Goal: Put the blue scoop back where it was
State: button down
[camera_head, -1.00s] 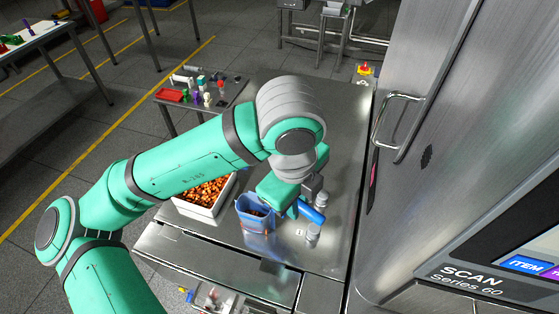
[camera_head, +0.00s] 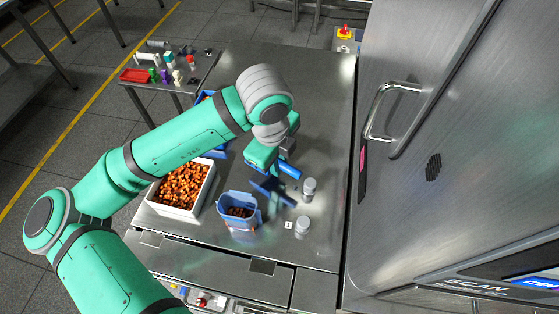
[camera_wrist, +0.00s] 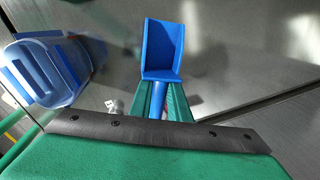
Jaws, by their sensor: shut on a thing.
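The blue scoop (camera_wrist: 163,48) is held in my gripper, its open pan facing the wrist camera. In the head view, the scoop's pan (camera_head: 270,189) hangs just right of and behind the blue bucket, apparently above the table. My gripper (camera_head: 277,168) is shut on the scoop's handle; its green fingers (camera_wrist: 163,98) also show in the wrist view. The pan looks empty in the wrist view. The blue bucket (camera_head: 228,221) stands on the table with brown pieces inside; it also shows at the left of the wrist view (camera_wrist: 62,85).
A white bin (camera_head: 157,210) of orange-brown pieces stands left of the bucket. Two grey jars (camera_head: 309,188) (camera_head: 302,228) stand to the right. A blue object (camera_head: 205,96) is partly hidden behind my arm. The steel scanner cabinet (camera_head: 440,130) borders the right. The table's rear is clear.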

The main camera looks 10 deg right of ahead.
jog(key=shift+w+f, duration=0.3)
jog(key=shift+f, duration=0.1)
jog(key=f, duration=0.3)
jog(key=shift+w, duration=0.3)
jog(key=shift+s+d+f, duration=0.1)
jog(key=shift+s+f, duration=0.05)
jog(key=shift+f, duration=0.05)
jog(key=shift+f, duration=0.2)
jog(key=c, duration=1.7)
grip_release()
jog(key=shift+o, duration=0.2)
jog(key=shift+r, duration=0.1)
jog(key=r, duration=0.4)
jog(key=s+r, duration=0.1)
jog(key=r, duration=0.3)
jog(key=a+r, duration=0.1)
jog(key=r, duration=0.3)
jog(key=shift+s+a, duration=0.1)
jog(key=shift+s, duration=0.15)
